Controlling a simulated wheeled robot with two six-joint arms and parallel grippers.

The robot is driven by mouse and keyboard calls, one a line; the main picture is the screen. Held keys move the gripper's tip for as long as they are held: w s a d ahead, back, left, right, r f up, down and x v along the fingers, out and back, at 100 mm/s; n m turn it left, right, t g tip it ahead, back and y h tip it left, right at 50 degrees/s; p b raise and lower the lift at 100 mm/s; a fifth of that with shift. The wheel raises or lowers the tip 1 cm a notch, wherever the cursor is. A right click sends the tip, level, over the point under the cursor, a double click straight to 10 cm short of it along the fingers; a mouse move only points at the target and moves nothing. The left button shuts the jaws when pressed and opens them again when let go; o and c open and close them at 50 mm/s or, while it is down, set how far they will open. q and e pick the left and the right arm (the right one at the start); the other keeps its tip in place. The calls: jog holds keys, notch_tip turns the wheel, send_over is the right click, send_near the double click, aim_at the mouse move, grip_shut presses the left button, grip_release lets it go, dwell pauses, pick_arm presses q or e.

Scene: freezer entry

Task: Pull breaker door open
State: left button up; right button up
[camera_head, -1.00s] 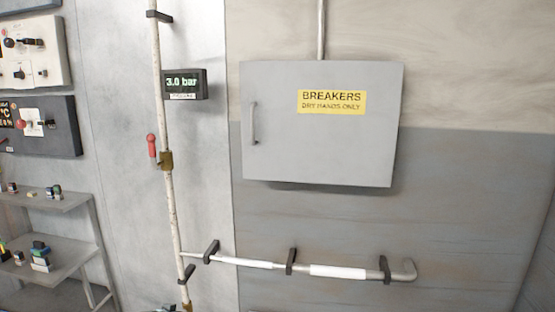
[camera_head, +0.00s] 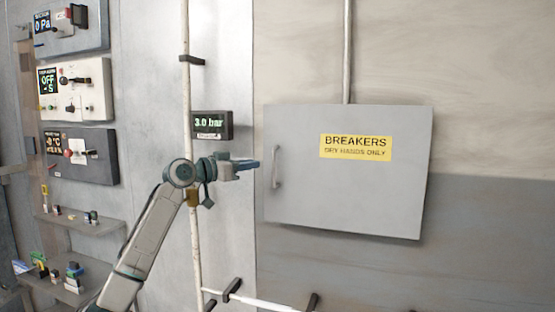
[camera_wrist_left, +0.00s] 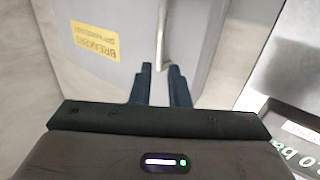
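The grey breaker door (camera_head: 350,190) is shut on its wall box and carries a yellow "BREAKERS" label (camera_head: 355,148). Its vertical bar handle (camera_head: 276,167) is on the door's left side. My left gripper (camera_head: 254,165) is just left of the handle, pointing right toward it. In the left wrist view, the two dark fingers (camera_wrist_left: 160,85) are apart with a gap between them. The handle (camera_wrist_left: 162,45) shows ahead of that gap, and the door (camera_wrist_left: 125,55) fills the area beyond. Contact with the handle does not show. My right gripper is out of view.
A vertical pipe (camera_head: 186,90) and a "3.0 bar" display (camera_head: 212,125) are left of the door, close to my left arm. Control panels (camera_head: 75,90) and shelves (camera_head: 85,228) with small items stand farther left. A horizontal pipe (camera_head: 265,303) runs below. Wall right of the box is clear.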

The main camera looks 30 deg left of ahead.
aim_at(270, 160)
pick_arm(q)
jog(key=p+x, duration=0.3)
jog(key=x, duration=0.4)
jog(key=shift+w+d+r, duration=0.1)
jog(key=shift+w+d, duration=0.15)
jog(key=shift+w, duration=0.05)
jog(key=shift+w+d+p, duration=0.15)
jog(key=shift+w+p, duration=0.3)
jog(key=shift+w, duration=0.2)
jog(key=shift+c, duration=0.4)
grip_shut()
